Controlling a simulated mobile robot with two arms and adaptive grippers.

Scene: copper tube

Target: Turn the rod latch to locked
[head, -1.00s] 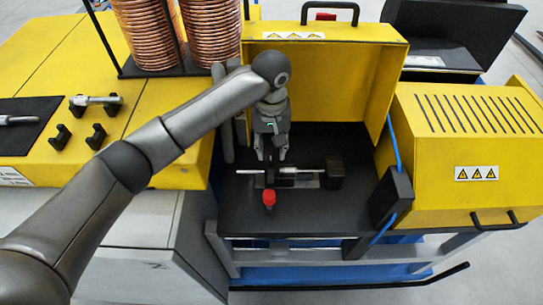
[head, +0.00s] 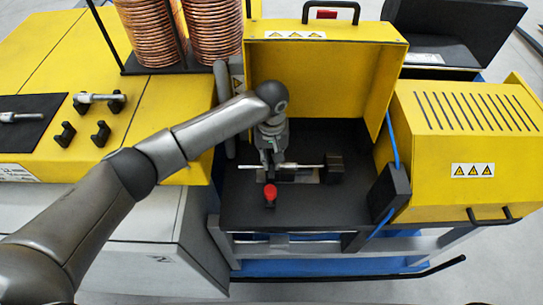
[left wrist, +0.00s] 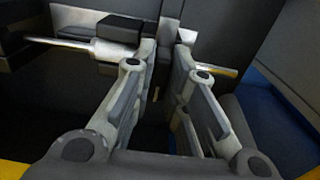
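A silver rod (head: 302,167) lies across a small black fixture on the black work surface. It also crosses the far part of the left wrist view (left wrist: 101,48). A red knob (head: 270,192) stands in front of the rod's left part. My left gripper (head: 270,172) is over the left part of the rod, just behind the red knob. In the left wrist view its fingers (left wrist: 168,55) are apart, with a dark upright piece (left wrist: 169,28) between or beyond them. I cannot tell whether they touch it. My right gripper is not in view.
A yellow hinged cover (head: 320,80) stands open behind the work surface (head: 235,208). A black block (head: 335,168) sits at the rod's right end. A yellow vented housing (head: 470,150) is at the right. Copper coils (head: 155,35) stand at the back left.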

